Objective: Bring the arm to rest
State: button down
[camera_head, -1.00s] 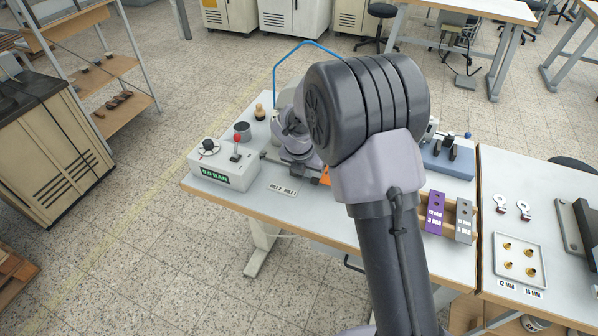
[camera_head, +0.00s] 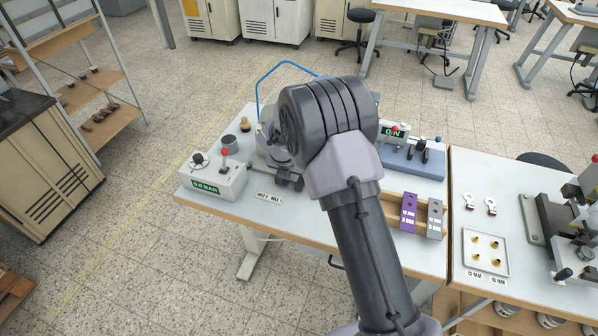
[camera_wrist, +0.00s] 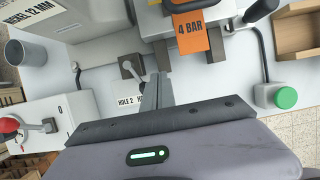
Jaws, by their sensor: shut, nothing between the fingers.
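My gripper (camera_wrist: 158,92) shows in the wrist view with its fingers together and nothing between them. It is above the table, close to the hole label card (camera_wrist: 128,101) and a small grey block (camera_wrist: 131,67). An orange "4 BAR" tag (camera_wrist: 190,37) hangs on the machine just beyond the fingers.
A control box (camera_head: 212,180) with a red-knobbed lever stands at the table's left. A blue fixture (camera_head: 412,160), purple block (camera_head: 408,212) and grey block (camera_head: 434,218) are right of my arm. A tray with brass parts (camera_head: 466,262) lies on the right table.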

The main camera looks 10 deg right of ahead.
jog(key=s+r+m, duration=0.2)
jog(key=r+m, duration=0.1)
jog(key=r, duration=0.4)
jog(key=s+r+m, duration=0.2)
jog(key=s+r, duration=0.1)
jog(key=r, duration=0.3)
jog(key=s+d+r+m+y+b, duration=0.15)
jog(key=s+r+m+b, duration=0.25)
jog(key=s+r+m, duration=0.65)
jog(key=s+a+f+m+t+y+b, duration=0.1)
jog(key=s+a+m+t+y+b, duration=0.1)
jog(key=s+m, duration=1.7)
jog(key=shift+s+f+y+b, duration=0.4)
jog(key=shift+s+b, duration=0.1)
jog(key=shift+s, duration=0.3)
jog(key=shift+a, duration=0.1)
